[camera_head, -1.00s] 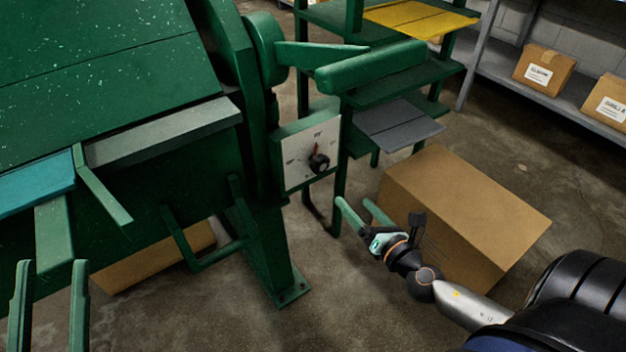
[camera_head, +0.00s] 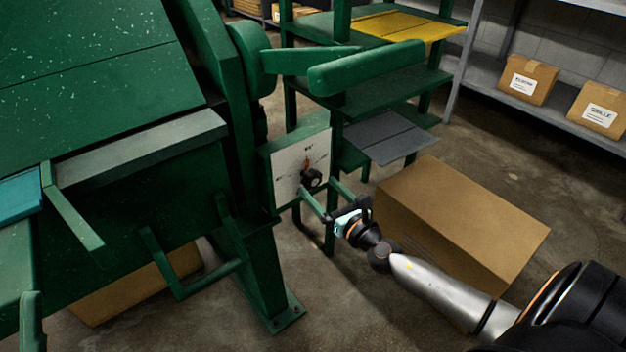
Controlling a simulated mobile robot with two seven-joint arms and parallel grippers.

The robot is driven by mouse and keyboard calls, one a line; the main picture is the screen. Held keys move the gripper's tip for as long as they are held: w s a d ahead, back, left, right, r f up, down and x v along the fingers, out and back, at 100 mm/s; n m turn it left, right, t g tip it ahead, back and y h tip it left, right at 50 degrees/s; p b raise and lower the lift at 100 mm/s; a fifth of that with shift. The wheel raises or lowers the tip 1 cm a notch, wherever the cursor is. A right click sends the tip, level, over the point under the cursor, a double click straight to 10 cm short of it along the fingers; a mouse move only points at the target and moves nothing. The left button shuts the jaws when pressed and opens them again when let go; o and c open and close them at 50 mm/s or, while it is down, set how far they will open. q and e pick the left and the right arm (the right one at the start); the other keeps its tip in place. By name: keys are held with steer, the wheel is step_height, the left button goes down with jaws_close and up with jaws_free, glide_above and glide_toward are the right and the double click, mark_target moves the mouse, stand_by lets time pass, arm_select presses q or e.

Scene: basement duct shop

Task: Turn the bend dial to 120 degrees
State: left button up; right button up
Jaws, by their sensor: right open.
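The bend dial (camera_head: 312,178) is a black knob with an orange-red pointer on a white scale plate (camera_head: 288,172), on the side of the green machine. The pointer points roughly upward, near the top mark; the small numbers are hard to read. My right gripper (camera_head: 318,187) is open, with its two pale green fingers reaching up-left toward the knob. The fingertips lie just below and to the right of the knob in the picture; I cannot tell whether they touch it.
The green bending machine (camera_head: 110,85) fills the left, with a green padded lever (camera_head: 365,67) jutting above the dial. A large cardboard box (camera_head: 460,220) stands on the floor behind my right arm. Green shelving with grey (camera_head: 390,138) and yellow (camera_head: 410,24) sheets stands behind.

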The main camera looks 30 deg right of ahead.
mark_target(315, 182)
steer(key=shift+w, duration=2)
steer(key=c, duration=1.3)
steer(key=shift+c, duration=0.2)
steer(key=m+p, duration=0.1)
steer(key=m, duration=0.4)
steer(key=shift+d+m+g, duration=0.1)
steer(key=shift+m+g, duration=0.2)
steer(key=m+p, duration=0.1)
steer(key=m, duration=0.2)
steer(key=shift+m+y+p, duration=0.35)
steer(key=shift+m+y, duration=0.05)
steer(key=shift+m+p, duration=0.4)
steer(key=shift+m, duration=0.6)
steer(key=shift+s, duration=0.1)
